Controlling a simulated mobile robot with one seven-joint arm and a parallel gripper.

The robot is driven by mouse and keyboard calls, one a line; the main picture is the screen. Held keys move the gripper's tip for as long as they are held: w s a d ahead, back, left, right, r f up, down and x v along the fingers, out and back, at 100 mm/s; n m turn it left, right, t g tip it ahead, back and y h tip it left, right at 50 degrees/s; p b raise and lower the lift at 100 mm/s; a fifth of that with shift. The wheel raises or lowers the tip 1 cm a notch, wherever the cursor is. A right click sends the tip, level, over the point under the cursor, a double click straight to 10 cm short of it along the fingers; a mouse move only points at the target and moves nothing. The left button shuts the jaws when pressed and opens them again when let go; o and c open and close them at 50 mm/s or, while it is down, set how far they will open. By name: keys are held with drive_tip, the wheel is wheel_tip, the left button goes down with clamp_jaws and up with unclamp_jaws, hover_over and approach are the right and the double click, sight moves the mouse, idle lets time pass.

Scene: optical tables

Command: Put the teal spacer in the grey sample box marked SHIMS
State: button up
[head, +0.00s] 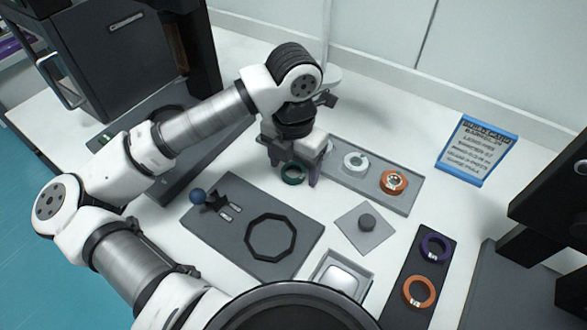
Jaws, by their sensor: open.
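The teal spacer (293,174) is a ring at the left end of a long grey tray (404,206). My gripper (295,170) is over it, pointing down, with its fingers apart on either side of the ring. I cannot tell whether the fingers touch it or whether the ring rests on the tray. A grey open-topped box (368,290) with a pale, shiny inside stands at the front middle, partly hidden by my own body. No SHIMS marking is legible on it, so I cannot tell if it is the sample box.
The tray also holds a white ring (356,163) and an orange-brown ring (393,182). A dark strip (408,262) bears purple and orange rings. A blue-edged card (477,151) stands behind.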

sight(294, 171)
drive_tip(key=c, duration=1.1)
drive_tip(key=shift+c, duration=0.2)
wheel_tip(294, 171, up, 20)
drive_tip(key=b, duration=0.1)
